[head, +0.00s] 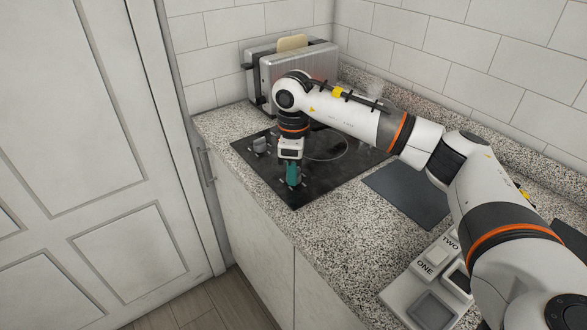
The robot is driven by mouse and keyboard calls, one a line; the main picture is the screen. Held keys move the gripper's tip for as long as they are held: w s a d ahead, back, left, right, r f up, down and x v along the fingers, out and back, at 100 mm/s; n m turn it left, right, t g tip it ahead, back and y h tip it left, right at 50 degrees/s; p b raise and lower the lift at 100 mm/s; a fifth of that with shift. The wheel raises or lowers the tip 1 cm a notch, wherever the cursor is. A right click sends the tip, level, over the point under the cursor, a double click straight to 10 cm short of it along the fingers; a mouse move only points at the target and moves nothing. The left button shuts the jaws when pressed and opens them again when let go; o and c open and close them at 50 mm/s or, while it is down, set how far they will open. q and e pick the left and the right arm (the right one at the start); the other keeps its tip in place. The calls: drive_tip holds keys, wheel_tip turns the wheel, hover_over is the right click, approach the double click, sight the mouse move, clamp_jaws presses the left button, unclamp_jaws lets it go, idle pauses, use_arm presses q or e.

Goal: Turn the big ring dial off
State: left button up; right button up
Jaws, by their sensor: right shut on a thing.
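A black glass cooktop (300,196) is set in the speckled counter. A ring outline (340,157) shows on it, partly covered by my right arm. A grey dial (260,145) stands near the cooktop's left edge, free of my gripper. My right gripper (293,182) points down at the cooktop's front edge area, with teal at its fingers. It is shut on a second dial there, which the fingers mostly hide. I cannot read the setting of either dial or tell which ring each serves. My left gripper is not in view.
A silver toaster (290,66) with bread (292,43) stands behind the cooktop. A dark flat board (408,196) lies to the right. A pale tray (400,297) marked ONE and TWO sits nearer. Bare counter (345,228) lies between them. A tiled wall closes the back.

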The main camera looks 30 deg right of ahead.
drive_tip(key=shift+r, duration=0.1)
drive_tip(key=o, duration=1)
wheel_tip(320, 180, up, 12)
drive_tip(key=shift+b, duration=0.45)
